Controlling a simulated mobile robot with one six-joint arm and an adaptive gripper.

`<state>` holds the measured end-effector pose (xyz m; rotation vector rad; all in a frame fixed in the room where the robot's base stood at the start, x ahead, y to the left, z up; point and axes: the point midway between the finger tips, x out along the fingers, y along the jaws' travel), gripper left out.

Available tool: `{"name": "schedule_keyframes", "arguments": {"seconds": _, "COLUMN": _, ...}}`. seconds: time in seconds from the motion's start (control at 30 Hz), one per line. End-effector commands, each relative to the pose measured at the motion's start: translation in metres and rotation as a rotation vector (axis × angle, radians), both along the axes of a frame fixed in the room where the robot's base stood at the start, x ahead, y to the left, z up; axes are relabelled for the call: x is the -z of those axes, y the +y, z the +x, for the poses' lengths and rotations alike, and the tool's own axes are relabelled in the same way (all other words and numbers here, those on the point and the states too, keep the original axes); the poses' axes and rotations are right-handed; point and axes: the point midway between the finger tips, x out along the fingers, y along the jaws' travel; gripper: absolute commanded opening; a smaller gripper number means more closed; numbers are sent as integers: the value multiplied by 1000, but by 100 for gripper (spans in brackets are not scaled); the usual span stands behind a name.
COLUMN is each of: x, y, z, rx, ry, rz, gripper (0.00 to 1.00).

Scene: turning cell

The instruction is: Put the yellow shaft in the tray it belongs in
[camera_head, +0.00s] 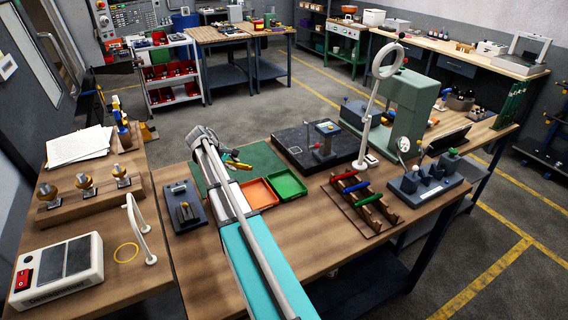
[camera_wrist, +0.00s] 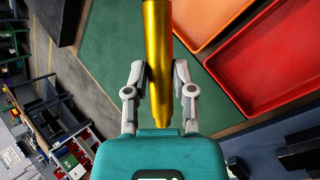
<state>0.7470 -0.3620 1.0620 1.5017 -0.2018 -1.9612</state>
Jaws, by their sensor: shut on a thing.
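My gripper (camera_wrist: 162,75) is shut on the yellow shaft (camera_wrist: 158,40), with one finger on each side of it. The shaft runs up out of the top of the wrist view, so its far end is hidden there. In the head view the yellow shaft (camera_head: 238,165) shows small beside my gripper (camera_head: 228,158), over the green mat (camera_head: 262,158). An orange tray (camera_head: 258,194) and a green tray (camera_head: 288,184) lie just right of my arm. The wrist view shows the orange tray (camera_wrist: 205,18) and a red tray (camera_wrist: 265,65), both right of the shaft. My arm seems to hide the red tray in the head view.
A rack (camera_head: 346,204) holding red, blue and green shafts stands right of the trays. A dark plate (camera_head: 295,140) with a gauge stand lies behind them. A grey fixture (camera_head: 184,207) stands left of my arm. A ring lamp (camera_head: 387,62) rises at the right.

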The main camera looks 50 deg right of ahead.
Motion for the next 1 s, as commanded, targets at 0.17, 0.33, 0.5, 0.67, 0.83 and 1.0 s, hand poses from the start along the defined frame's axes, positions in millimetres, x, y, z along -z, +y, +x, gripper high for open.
{"name": "schedule_keyframes", "arguments": {"seconds": 0.17, "x": 5, "y": -59, "z": -33, "rx": 254, "ry": 0, "rz": 0, "gripper": 0}}
{"name": "schedule_keyframes", "arguments": {"seconds": 0.33, "x": 8, "y": -104, "z": -66, "rx": 481, "ry": 0, "rz": -1, "gripper": 0}}
{"name": "schedule_keyframes", "arguments": {"seconds": 0.5, "x": 10, "y": -136, "z": -95, "rx": 657, "ry": 1, "rz": -3, "gripper": 0}}
{"name": "schedule_keyframes", "arguments": {"seconds": 0.67, "x": 11, "y": -152, "z": -111, "rx": 752, "ry": 2, "rz": -3, "gripper": 0}}
{"name": "schedule_keyframes", "arguments": {"seconds": 0.83, "x": 11, "y": -158, "z": -117, "rx": 784, "ry": 2, "rz": -4, "gripper": 0}}
{"name": "schedule_keyframes", "arguments": {"seconds": 1.0, "x": 11, "y": -158, "z": -117, "rx": 784, "ry": 2, "rz": -4, "gripper": 0}}
